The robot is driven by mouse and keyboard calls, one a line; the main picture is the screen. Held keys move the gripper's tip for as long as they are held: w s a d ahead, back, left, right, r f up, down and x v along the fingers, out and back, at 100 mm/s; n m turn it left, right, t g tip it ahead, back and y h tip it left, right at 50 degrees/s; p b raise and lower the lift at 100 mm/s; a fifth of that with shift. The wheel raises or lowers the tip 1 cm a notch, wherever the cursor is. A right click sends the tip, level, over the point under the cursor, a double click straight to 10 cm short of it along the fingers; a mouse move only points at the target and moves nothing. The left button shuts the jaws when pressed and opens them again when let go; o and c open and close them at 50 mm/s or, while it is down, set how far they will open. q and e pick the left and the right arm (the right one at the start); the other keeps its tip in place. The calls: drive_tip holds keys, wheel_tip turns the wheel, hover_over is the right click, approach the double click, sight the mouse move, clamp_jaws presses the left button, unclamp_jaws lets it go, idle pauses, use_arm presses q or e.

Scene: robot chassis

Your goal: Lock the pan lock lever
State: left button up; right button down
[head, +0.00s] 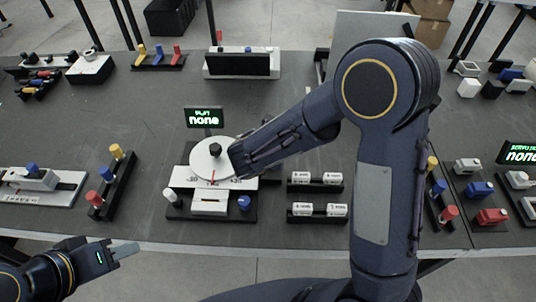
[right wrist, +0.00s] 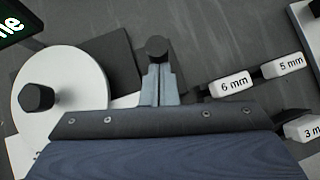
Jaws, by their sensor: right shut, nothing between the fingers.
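The pan unit has a white round disc (head: 213,157) with a black knob (head: 215,149) on it, over a scale plate marked -30 to +30. The disc is at the left in the right wrist view (right wrist: 75,65). My right gripper (right wrist: 159,72) is shut and empty, with its tips touching or just short of a dark round-topped post (right wrist: 156,47). I cannot tell for sure that this post is the lock lever; in the head view my right arm hides that spot. My left gripper (head: 124,250) is far off at the lower left, its fingers seen edge-on.
A display reading "none" (head: 204,117) stands behind the disc. A blue knob (head: 244,203) and a white knob (head: 171,195) are at the unit's front. Labelled white blocks (head: 315,178) sit on racks to the right.

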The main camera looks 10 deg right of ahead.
use_arm(q)
wheel_tip(320, 180, up, 3)
drive_tip(key=shift+f+p, duration=0.2)
drive_tip(key=shift+p, duration=0.4)
use_arm(e)
drive_tip(key=shift+w+d+r+g, duration=0.15)
drive_tip(key=shift+w+d+g, duration=0.05)
drive_tip(key=shift+w, duration=0.45)
drive_tip(key=shift+w+d+r+g, duration=0.15)
drive_tip(key=shift+w+d+g, duration=0.05)
drive_tip(key=shift+w, duration=0.4)
use_arm(q)
drive_tip(key=shift+s, duration=0.1)
use_arm(e)
drive_tip(key=shift+w+r, duration=0.15)
drive_tip(key=shift+r, duration=0.05)
